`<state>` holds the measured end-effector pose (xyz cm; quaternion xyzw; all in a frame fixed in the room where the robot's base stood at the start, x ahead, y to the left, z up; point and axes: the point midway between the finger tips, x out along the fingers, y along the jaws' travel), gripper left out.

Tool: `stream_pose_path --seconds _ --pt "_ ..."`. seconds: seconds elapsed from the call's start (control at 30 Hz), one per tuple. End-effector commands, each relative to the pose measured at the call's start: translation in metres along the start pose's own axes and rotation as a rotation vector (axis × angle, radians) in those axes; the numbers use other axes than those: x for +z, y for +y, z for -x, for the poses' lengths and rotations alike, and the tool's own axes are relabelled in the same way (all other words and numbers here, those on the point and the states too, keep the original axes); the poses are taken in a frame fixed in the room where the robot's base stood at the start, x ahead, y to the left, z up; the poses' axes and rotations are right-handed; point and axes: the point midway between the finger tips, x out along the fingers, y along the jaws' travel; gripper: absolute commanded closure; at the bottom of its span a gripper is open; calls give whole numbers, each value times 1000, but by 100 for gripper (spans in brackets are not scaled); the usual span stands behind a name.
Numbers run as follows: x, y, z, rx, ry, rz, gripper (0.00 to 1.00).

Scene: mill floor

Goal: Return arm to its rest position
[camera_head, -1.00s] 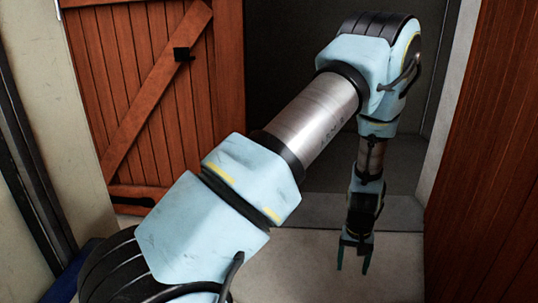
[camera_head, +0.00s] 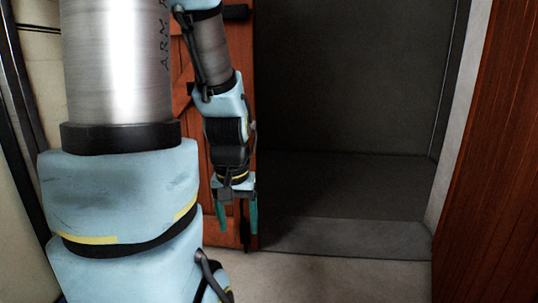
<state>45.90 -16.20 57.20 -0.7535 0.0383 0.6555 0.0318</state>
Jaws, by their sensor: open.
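My gripper (camera_head: 238,216) hangs pointing down in the head view, left of the middle. Its two teal fingers are apart and nothing shows between them. It hangs in front of the right edge of an open wooden door (camera_head: 186,50). My arm's upper links fill the left side of the picture and hide most of that door.
A dark doorway (camera_head: 350,80) stands open right of my gripper, with a grey sill (camera_head: 345,238) at its foot. A second wooden panel (camera_head: 485,190) borders the right side. Pale floor (camera_head: 330,280) lies clear in front of the sill.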

Motion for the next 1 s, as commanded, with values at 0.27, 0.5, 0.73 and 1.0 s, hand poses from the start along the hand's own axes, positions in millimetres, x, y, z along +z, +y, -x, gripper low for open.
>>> stream_pose_path --seconds 0.27,0.5,0.73,1.0 --pt "-11 1 70 1 0 0 28" --pt "-21 1 144 1 0 0 28" --pt "-31 1 214 1 0 0 28" --pt "-43 2 297 1 0 0 28"
